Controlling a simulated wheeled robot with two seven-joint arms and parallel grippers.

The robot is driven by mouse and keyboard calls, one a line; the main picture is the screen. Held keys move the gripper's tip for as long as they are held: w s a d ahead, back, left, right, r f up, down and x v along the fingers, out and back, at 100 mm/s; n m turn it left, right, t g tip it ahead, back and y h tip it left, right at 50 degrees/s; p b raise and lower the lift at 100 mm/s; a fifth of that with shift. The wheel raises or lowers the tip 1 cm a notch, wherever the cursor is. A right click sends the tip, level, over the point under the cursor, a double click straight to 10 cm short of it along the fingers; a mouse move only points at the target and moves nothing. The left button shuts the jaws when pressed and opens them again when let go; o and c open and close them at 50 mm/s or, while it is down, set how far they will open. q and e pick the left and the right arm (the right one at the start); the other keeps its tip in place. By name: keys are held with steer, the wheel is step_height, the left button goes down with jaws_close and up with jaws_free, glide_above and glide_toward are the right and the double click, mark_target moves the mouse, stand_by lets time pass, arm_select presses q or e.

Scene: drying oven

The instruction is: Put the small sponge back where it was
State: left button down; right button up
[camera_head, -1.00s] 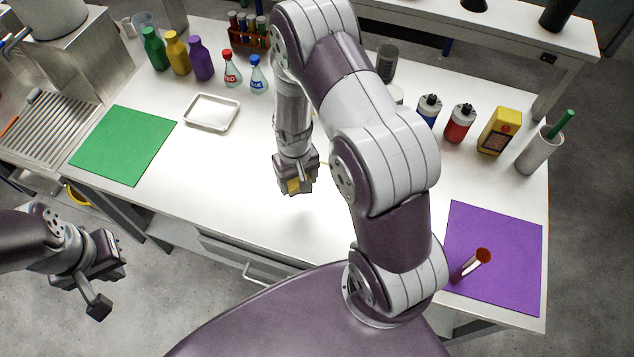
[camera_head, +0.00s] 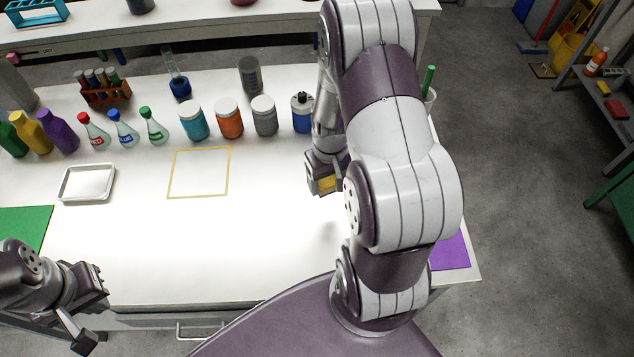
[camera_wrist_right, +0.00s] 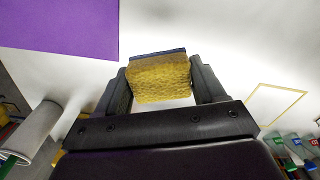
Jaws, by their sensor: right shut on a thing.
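The small yellow sponge (camera_head: 327,183) is held in my right gripper (camera_head: 325,180) above the white table, right of the yellow square outline. In the right wrist view the sponge (camera_wrist_right: 160,78) sits between both fingers and has a dark layer along its far edge. The yellow square outline (camera_head: 228,175) on the table is empty; part of it also shows in the right wrist view (camera_wrist_right: 250,98). My left gripper (camera_head: 92,312) is open and empty at the table's front left edge.
Several jars (camera_head: 229,122), flasks (camera_head: 122,133) and a test-tube rack (camera_head: 105,93) line the table's back. A white tray (camera_head: 87,183) and green mat (camera_head: 22,226) lie left. A purple mat (camera_head: 450,252) is partly behind my right arm. The front middle is clear.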

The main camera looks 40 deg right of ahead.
steer(key=p, duration=0.2)
glide_above(289, 189)
step_height(289, 189, down, 7)
steer(key=shift+d+r, duration=0.1)
step_height(289, 189, down, 4)
steer(key=shift+r, duration=0.2)
steer(key=shift+f, duration=0.25)
steer(key=shift+f, duration=0.25)
